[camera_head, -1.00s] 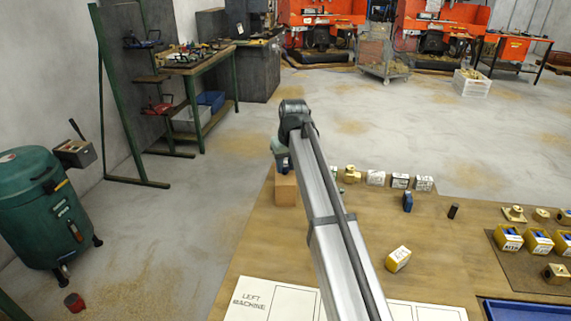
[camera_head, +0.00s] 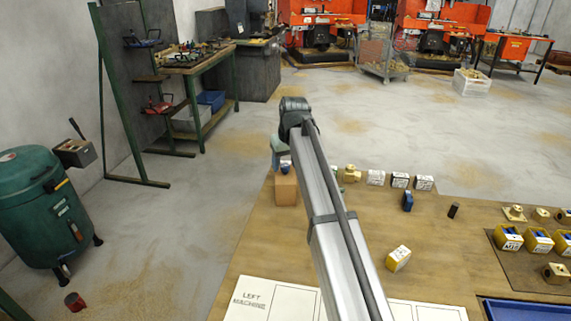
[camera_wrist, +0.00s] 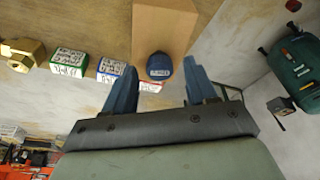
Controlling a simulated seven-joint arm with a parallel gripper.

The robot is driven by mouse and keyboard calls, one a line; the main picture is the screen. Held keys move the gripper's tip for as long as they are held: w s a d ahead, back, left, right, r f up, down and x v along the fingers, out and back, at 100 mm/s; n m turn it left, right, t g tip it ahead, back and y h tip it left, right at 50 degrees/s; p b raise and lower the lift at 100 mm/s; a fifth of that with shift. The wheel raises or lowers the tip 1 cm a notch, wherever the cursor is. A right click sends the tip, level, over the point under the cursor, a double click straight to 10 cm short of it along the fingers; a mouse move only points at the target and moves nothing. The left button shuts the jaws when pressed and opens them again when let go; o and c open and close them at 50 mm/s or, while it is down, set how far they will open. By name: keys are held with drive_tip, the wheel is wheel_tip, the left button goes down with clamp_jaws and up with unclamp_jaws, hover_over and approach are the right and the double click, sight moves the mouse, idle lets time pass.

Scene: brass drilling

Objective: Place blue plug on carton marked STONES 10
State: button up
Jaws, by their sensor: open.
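The blue plug (camera_wrist: 159,66), dark blue with a small white label, is between my fingers in the wrist view and apart from both. In the head view the plug (camera_head: 285,167) appears to stand on top of a brown carton (camera_head: 286,190). The carton also shows in the wrist view (camera_wrist: 165,25), with the plug overlapping its edge. My gripper (camera_wrist: 160,75) is open, one blue finger on each side of the plug. In the head view my gripper (camera_head: 281,150) is just above the plug. I cannot read STONES 10 on any carton.
Small labelled boxes edged green (camera_wrist: 69,62), blue (camera_wrist: 110,70) and red (camera_wrist: 151,87) stand beside the carton. A brass fitting (camera_head: 351,173) and more boxes (camera_head: 400,180) stand along the far table edge. A blue block (camera_head: 407,201) and yellow box (camera_head: 398,258) are to the right.

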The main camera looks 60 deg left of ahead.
drive_tip(key=v, duration=1.1)
drive_tip(key=shift+r, duration=0.3)
